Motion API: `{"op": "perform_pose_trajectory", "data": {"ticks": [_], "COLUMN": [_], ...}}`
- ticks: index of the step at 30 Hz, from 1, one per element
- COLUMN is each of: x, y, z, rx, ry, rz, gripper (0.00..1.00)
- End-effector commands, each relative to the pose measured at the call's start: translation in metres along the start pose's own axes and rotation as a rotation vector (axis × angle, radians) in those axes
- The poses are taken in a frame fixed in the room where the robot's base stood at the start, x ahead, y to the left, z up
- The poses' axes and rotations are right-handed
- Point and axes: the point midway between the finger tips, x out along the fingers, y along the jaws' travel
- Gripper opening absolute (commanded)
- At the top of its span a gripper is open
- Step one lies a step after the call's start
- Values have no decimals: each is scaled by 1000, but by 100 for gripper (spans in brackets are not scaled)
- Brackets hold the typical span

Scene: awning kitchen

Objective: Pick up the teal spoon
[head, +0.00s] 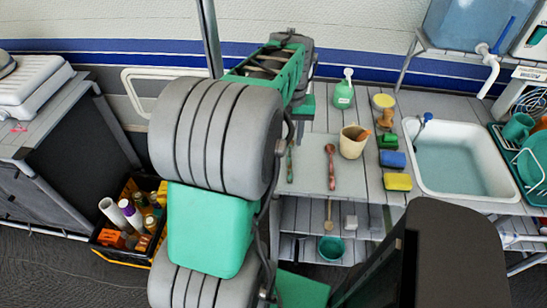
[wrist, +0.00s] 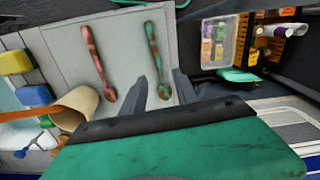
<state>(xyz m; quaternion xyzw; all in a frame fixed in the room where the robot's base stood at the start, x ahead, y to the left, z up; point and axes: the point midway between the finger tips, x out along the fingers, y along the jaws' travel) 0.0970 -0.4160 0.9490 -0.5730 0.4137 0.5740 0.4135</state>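The teal spoon (wrist: 153,45), mottled teal and reddish brown, lies on a pale grey board (wrist: 122,57) in the wrist view. Its bowl end is toward my gripper. It also shows in the head view (head: 290,163), just right of my arm. My gripper (wrist: 161,75) is open in the wrist view, with its fingertips on either side of the spoon's bowl end. Nothing is visibly gripped, and I cannot tell how high the fingers are above the board. The fingers are hidden behind my arm in the head view.
A reddish-brown spoon (wrist: 96,58) lies beside the teal one. A crate of bottles (head: 108,236) sits on the floor at left.

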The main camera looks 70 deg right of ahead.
Motion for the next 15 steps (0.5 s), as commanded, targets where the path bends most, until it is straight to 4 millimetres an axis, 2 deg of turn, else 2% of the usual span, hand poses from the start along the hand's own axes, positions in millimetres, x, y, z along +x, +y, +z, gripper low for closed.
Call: {"op": "perform_pose_trajectory", "data": {"ticks": [7,12,15], "x": [33,64,72], "y": [3,3,2], "z": [0,-2,-2], "rx": [7,6,5], "ry": [-3,-3,-1], "rz": [-1,-1,0], "gripper": [36,36,36]}}
